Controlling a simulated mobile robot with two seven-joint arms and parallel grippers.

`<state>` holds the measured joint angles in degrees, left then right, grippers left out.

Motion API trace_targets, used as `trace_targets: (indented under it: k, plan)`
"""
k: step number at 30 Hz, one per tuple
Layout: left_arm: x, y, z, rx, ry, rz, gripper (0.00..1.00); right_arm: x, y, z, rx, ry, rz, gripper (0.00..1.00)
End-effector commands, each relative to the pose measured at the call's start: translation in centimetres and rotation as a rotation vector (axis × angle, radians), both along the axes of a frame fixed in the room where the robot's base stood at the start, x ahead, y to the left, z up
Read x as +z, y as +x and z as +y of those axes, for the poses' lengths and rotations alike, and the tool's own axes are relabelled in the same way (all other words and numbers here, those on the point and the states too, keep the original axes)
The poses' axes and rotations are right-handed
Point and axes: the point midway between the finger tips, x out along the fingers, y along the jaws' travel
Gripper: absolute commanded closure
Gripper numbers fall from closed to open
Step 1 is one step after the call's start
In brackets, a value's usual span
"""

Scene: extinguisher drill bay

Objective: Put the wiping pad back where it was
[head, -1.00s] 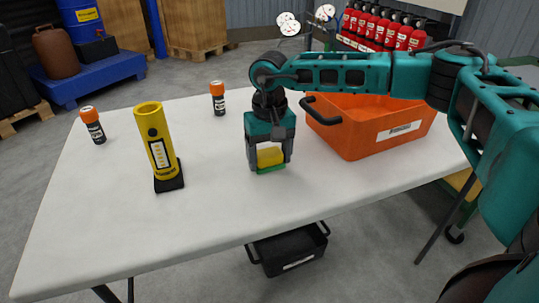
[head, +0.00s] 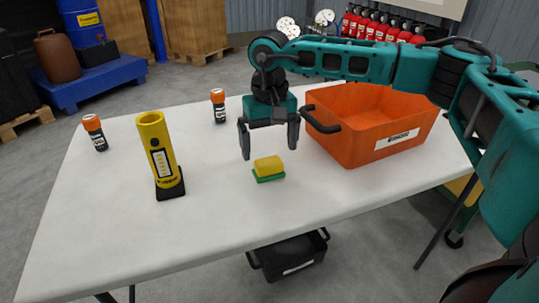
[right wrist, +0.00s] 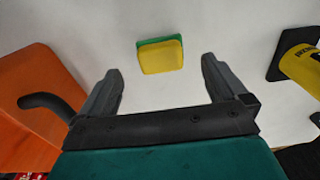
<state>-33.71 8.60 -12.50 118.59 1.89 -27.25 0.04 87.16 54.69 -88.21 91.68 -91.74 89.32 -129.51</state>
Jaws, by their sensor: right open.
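The wiping pad (head: 268,168) is a small block, yellow on top and green below. It lies flat on the white table, left of the orange bin. It also shows in the right wrist view (right wrist: 160,56), beyond the fingertips. My right gripper (head: 269,148) is open and empty, above and behind the pad and clear of it. The two fingers of the right gripper (right wrist: 162,70) stand wide apart in the right wrist view with nothing between them. My left gripper is not in view.
An orange bin (head: 350,150) with a black handle stands to the right on the table (head: 225,215). The table's front is clear.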

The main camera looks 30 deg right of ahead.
Motion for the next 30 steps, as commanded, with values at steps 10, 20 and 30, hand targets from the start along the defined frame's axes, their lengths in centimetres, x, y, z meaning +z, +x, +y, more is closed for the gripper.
trace_targets:
  k: [10, 20, 30]
  plan:
    - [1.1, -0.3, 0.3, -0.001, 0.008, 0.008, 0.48, 5.8, 0.0, 0.0, 0.000, 0.000, 0.000, 0.01]
    - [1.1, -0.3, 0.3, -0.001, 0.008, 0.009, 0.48, 6.4, 0.0, 0.0, 0.001, 0.000, 0.001, 0.01]
    - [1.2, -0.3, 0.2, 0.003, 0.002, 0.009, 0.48, 6.3, 0.0, 0.0, 0.001, 0.000, 0.001, 0.01]
